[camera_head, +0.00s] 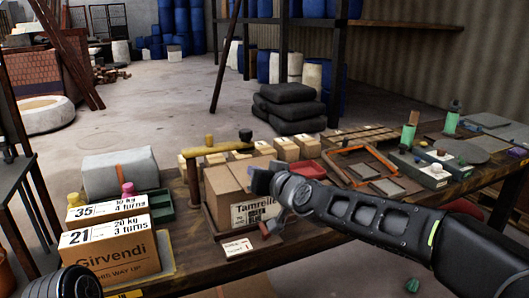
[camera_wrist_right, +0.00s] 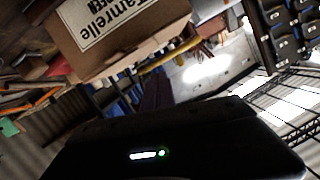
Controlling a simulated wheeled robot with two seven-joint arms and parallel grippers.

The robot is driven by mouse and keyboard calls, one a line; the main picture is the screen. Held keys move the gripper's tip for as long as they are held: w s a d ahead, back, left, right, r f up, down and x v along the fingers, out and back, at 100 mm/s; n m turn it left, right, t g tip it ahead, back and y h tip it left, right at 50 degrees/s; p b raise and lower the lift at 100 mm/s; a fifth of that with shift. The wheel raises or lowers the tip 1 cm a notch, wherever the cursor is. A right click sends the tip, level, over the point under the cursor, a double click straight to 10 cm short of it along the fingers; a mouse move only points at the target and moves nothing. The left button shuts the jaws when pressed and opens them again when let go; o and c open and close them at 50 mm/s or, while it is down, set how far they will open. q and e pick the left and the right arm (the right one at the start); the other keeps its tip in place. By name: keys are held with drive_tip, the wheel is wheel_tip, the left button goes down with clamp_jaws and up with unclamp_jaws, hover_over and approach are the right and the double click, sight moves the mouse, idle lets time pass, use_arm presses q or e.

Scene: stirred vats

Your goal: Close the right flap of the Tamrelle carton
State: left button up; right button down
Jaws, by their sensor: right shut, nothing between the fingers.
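The Tamrelle carton (camera_head: 222,183) is a brown box with a white label, standing on the workbench at the middle of the head view. Its labelled side also shows tilted at the upper left of the right wrist view (camera_wrist_right: 130,30). The left part of its top looks flat and brown. My right gripper (camera_head: 262,182) is shut and empty at the carton's right upper edge. It hides the right side, so I cannot tell how the right flap stands or whether I touch it.
The Girvendi carton (camera_head: 112,255) stands at the left, with a grey bundle (camera_head: 120,172) behind it. A yellow bar with a black end (camera_head: 215,148) rises behind the Tamrelle carton. An orange frame (camera_head: 365,160) and trays crowd the right. A white card (camera_head: 237,247) lies in front.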

use_arm(q)
drive_tip(key=shift+s+a+r, duration=0.15)
drive_tip(key=shift+a+r, duration=0.25)
drive_tip(key=shift+r, duration=0.1)
use_arm(e)
drive_tip(key=shift+n+h, duration=0.4)
drive_tip(key=shift+n, duration=0.5)
drive_tip(key=shift+s+a+f, duration=0.1)
drive_tip(key=shift+a+f, duration=0.1)
drive_tip(key=shift+f, duration=0.55)
drive_tip(key=shift+s+a+f, duration=0.1)
drive_tip(key=shift+a+f, duration=0.1)
drive_tip(key=shift+f, duration=0.55)
drive_tip(key=shift+s+a+f, duration=0.1)
drive_tip(key=shift+a+f, duration=0.1)
drive_tip(key=shift+f, duration=0.55)
drive_tip(key=shift+f, duration=0.1)
